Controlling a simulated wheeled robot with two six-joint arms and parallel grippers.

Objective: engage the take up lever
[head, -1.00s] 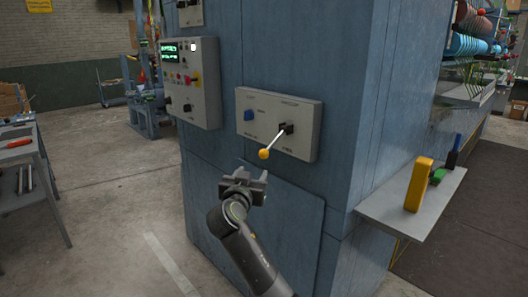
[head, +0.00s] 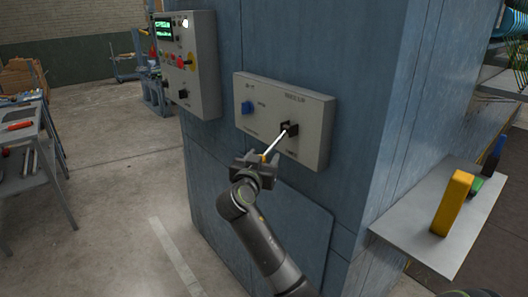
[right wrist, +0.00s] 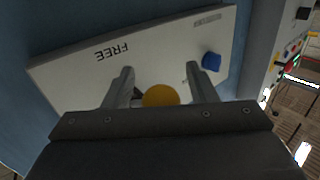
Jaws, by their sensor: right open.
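The take up lever (head: 276,143) is a thin light rod on a dark pivot block, sticking out from a pale control box (head: 312,142) on the blue cabinet. It points down and left in the head view. Its yellow knob (right wrist: 161,95) sits between the fingers of my right gripper (right wrist: 160,88) in the right wrist view. My right gripper also shows in the head view (head: 259,163), at the lever's lower end, where it mostly hides the knob. Its fingers are apart on either side of the knob. My left gripper is not in view.
A blue knob (head: 247,107) is on the same box, left of the lever. A control panel (head: 192,70) with a green display stands out to the left. A shelf (head: 408,236) with a yellow block (head: 452,203) juts from the cabinet at right.

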